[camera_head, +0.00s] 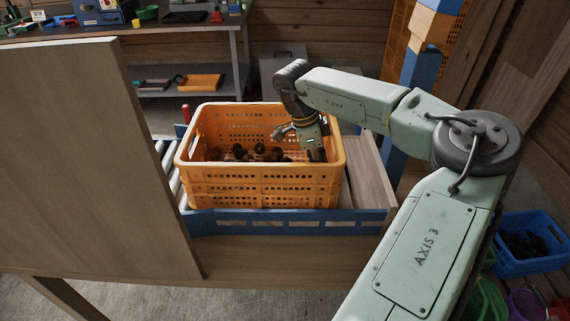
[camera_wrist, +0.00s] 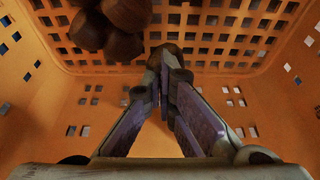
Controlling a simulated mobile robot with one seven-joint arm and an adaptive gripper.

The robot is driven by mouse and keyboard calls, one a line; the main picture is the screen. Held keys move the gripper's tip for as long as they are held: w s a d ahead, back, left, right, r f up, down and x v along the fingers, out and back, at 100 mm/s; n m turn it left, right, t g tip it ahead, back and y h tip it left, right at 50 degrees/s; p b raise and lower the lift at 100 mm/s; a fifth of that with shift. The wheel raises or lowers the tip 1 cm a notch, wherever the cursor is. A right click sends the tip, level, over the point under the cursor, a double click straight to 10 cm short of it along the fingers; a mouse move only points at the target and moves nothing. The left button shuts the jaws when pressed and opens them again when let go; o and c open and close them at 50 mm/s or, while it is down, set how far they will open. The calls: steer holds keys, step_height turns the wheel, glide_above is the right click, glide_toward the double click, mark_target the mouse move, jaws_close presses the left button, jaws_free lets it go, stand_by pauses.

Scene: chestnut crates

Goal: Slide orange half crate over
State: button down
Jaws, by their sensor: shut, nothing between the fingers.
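The orange half crate (camera_head: 262,187) stands on a roller conveyor behind a low blue rail. Several brown chestnuts (camera_head: 258,148) lie in it. My gripper (camera_head: 318,155) reaches down inside the crate near its right wall, below the rim. In the wrist view my gripper (camera_wrist: 170,55) is shut with its fingertips together and nothing held. The orange perforated wall and floor of the crate (camera_wrist: 220,45) surround it. A few chestnuts (camera_wrist: 110,25) lie beyond the fingers to the upper left. I cannot tell whether the fingers touch the crate.
A tall wooden panel (camera_head: 90,160) blocks the left front. The blue rail (camera_head: 280,221) runs along the front of the conveyor. Bare wooden board (camera_head: 368,180) lies right of the crate. Rollers (camera_head: 174,182) show at its left. A blue crate (camera_head: 530,262) stands at lower right.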

steer(key=d, duration=1)
steer(key=shift+s+d, duration=0.25)
steer(key=shift+s, duration=0.15)
